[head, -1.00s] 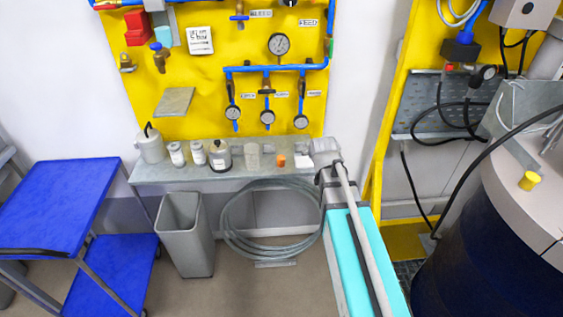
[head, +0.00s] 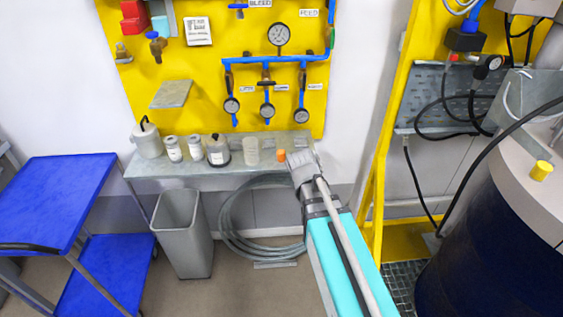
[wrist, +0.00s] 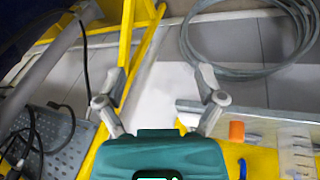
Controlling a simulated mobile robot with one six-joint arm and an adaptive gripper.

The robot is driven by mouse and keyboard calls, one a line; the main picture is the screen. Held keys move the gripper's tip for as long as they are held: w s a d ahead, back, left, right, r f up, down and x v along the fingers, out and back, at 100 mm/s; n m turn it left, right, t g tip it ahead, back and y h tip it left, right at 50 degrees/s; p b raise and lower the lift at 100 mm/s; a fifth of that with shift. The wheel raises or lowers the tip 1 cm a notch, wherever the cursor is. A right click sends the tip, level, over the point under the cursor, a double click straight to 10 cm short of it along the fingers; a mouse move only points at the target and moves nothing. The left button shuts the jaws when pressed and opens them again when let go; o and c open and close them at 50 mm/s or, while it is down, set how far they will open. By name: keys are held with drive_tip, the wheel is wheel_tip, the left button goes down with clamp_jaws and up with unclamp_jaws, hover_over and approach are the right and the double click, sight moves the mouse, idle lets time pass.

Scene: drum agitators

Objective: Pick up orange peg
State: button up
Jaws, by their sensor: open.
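The orange peg (head: 281,155) stands on the grey shelf below the yellow panel, at the right end of the row of containers. In the wrist view the peg (wrist: 236,131) shows at the lower right, outside the jaws, beside the right finger. My gripper (wrist: 160,75) is open and empty, its two fingers spread wide with pale wall and floor beyond them. In the head view my gripper (head: 302,168) is just right of the peg, over the shelf's right end; its fingers cannot be made out there.
Gauges on blue pipes (head: 268,110) hang above the shelf. A yellow frame post (head: 380,150) rises right of my arm. A grey bin (head: 182,235) stands below.

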drive_tip(key=w+a+f+m+t+h+b, duration=0.1)
drive_tip(key=w+a+f+m+h+b, duration=0.15)
drive_tip(key=w+b, duration=0.2)
drive_tip(key=m+t+h+b, duration=0.4)
drive_tip(key=t+h+b, duration=0.1)
drive_tip(key=t+b, duration=0.5)
approach(278, 155)
drive_tip(key=s+a+g, duration=0.1)
drive_tip(key=a, duration=0.1)
drive_tip(key=shift+s+d+r+b, duration=0.15)
drive_tip(key=shift+r+b, duration=0.25)
drive_tip(key=shift+r, duration=0.1)
drive_tip(key=shift+d, duration=0.1)
drive_tip(key=shift+b+x, duration=0.65)
drive_tip(key=shift+x, duration=3.65)
drive_tip(key=shift+b+x, duration=0.35)
drive_tip(key=shift+x, duration=2.25)
